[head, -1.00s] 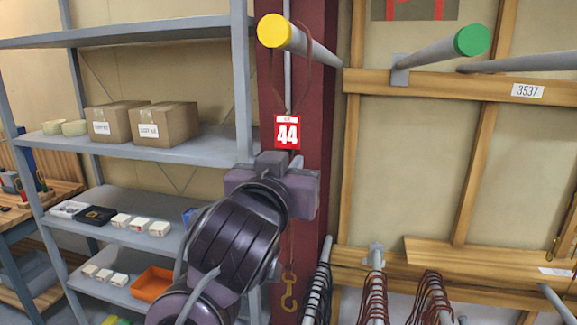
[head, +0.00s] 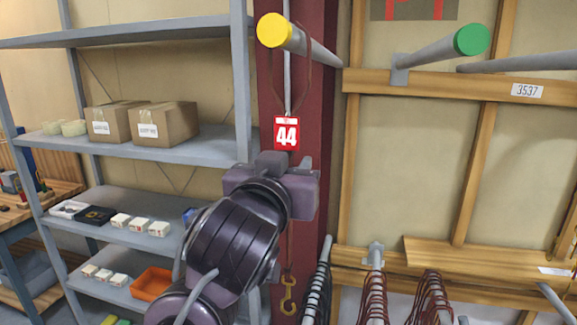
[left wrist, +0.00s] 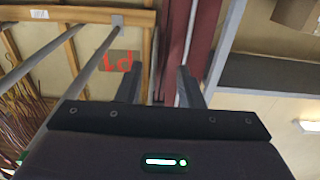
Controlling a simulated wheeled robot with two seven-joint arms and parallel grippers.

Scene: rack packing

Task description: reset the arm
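My left arm rises from the bottom of the head view, ending in the dark left gripper (head: 272,185) in front of the dark red post (head: 322,120). Its fingers are hard to make out there. In the left wrist view the two fingers of my left gripper (left wrist: 160,75) stand apart with nothing between them; the red post (left wrist: 172,45) shows beyond. My right gripper is in neither view.
A grey shelf (head: 200,147) with cardboard boxes (head: 165,124) stands left. A green-capped rod (head: 471,40) juts out right. A brass hook (head: 288,294) hangs below.

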